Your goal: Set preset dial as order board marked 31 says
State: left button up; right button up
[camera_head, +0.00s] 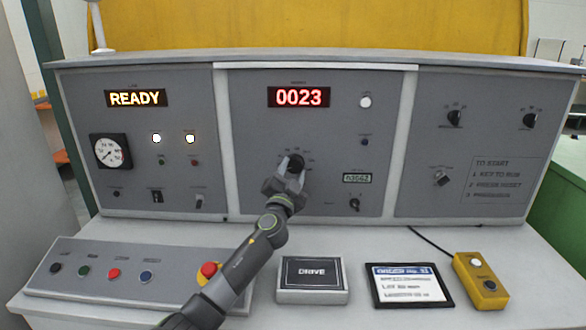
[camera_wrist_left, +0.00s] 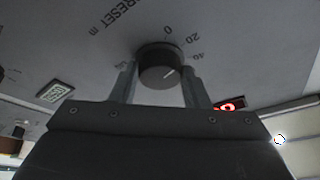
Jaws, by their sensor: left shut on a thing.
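The preset dial (camera_head: 297,160) is a black round knob on the middle console panel, under the red display (camera_head: 299,97) reading 0023. My left gripper (camera_head: 288,174) is shut on it, one finger on each side. In the left wrist view the dial (camera_wrist_left: 158,62) sits between the fingers (camera_wrist_left: 160,78), with "PRESET m", 0, 20 and 40 printed around it. A short white line on its face slants up to the right. The order board marked 31 (camera_head: 449,298) lies on the desk; its smaller lines are too blurred to read surely. My right gripper is out of view.
A black-topped DRIVE box (camera_head: 313,297) and a yellow button box (camera_head: 481,282) flank the order board. A red mushroom button (camera_head: 209,270) is close beside my left arm.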

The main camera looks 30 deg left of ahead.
pick_arm(q)
jog(key=m+g+h+p, duration=0.1)
jog(key=m+p, duration=0.3)
jog(key=p, duration=0.1)
jog(key=r+m+h+p, duration=0.1)
jog(key=m+p, duration=0.3)
jog(key=p, duration=0.2)
jog(key=m+g+h+p, duration=0.1)
jog(key=m+h+p, duration=0.1)
jog(key=m+p, duration=0.2)
jog(key=shift+s+a+r+g+p, duration=0.2)
jog(key=shift+g+p, duration=0.1)
jog(key=shift+p, duration=0.75)
jog(key=shift+f+m+p, duration=0.25)
jog(key=shift+m+p, duration=0.65)
jog(key=shift+p, duration=0.25)
jog(key=o, duration=1)
jog(key=shift+s+g+p, duration=0.3)
jog(key=shift+s, duration=0.2)
jog(key=s+d, duration=0.1)
jog(key=s, duration=0.4)
jog(key=s+d, duration=0.1)
jog(key=s, duration=1)
jog(key=shift+d+r, duration=0.2)
jog(key=shift+d, duration=0.2)
